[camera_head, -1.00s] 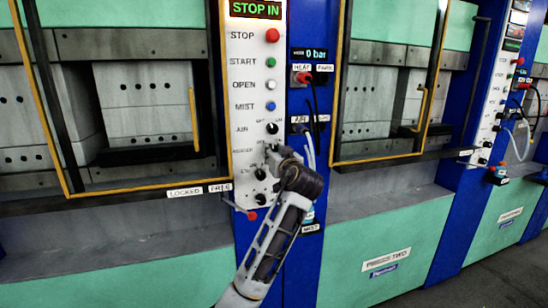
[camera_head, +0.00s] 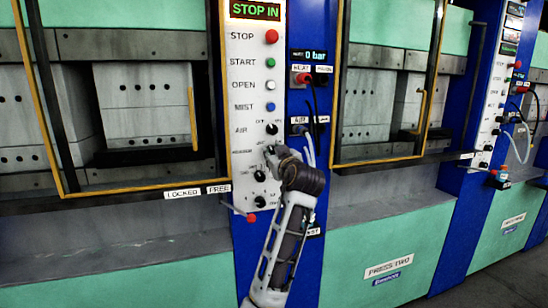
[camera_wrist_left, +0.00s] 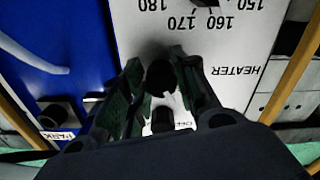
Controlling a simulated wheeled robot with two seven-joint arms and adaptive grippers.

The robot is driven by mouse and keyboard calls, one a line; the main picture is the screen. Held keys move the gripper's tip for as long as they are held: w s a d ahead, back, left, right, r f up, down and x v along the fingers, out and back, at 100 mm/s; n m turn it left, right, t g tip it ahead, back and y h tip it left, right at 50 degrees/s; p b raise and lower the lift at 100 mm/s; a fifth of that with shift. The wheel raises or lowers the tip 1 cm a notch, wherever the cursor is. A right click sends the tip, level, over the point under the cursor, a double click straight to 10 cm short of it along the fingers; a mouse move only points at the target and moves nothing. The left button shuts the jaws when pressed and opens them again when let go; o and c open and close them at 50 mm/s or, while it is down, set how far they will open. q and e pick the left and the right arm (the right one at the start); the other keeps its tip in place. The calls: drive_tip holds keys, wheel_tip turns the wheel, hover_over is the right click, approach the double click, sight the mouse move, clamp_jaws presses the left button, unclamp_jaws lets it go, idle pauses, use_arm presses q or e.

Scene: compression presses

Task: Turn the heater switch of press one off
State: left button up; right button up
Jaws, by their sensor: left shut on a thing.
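The white control panel of the near press (camera_head: 243,130) stands left of centre in the head view. It carries a column of buttons and black rotary knobs. My left gripper (camera_head: 276,153) is at the knob on the heater row and hides most of it. In the left wrist view, the black heater switch (camera_wrist_left: 162,75) sits between the two fingers of my left gripper (camera_wrist_left: 162,92), beside the upside-down HEATER label (camera_wrist_left: 237,71). The gripper is shut on this switch. An OFF mark is partly hidden between the fingers. The switch's exact angle is hard to tell. My right gripper is out of view.
A red-tipped lever (camera_head: 251,218) juts out at the panel's foot. Hoses (camera_head: 309,150) hang on the blue column to the right. Press two (camera_head: 388,268) stands further right.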

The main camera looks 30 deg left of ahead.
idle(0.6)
use_arm(q)
drive_tip(key=o, duration=1)
drive_tip(key=shift+d, duration=0.1)
drive_tip(key=v, duration=1.2)
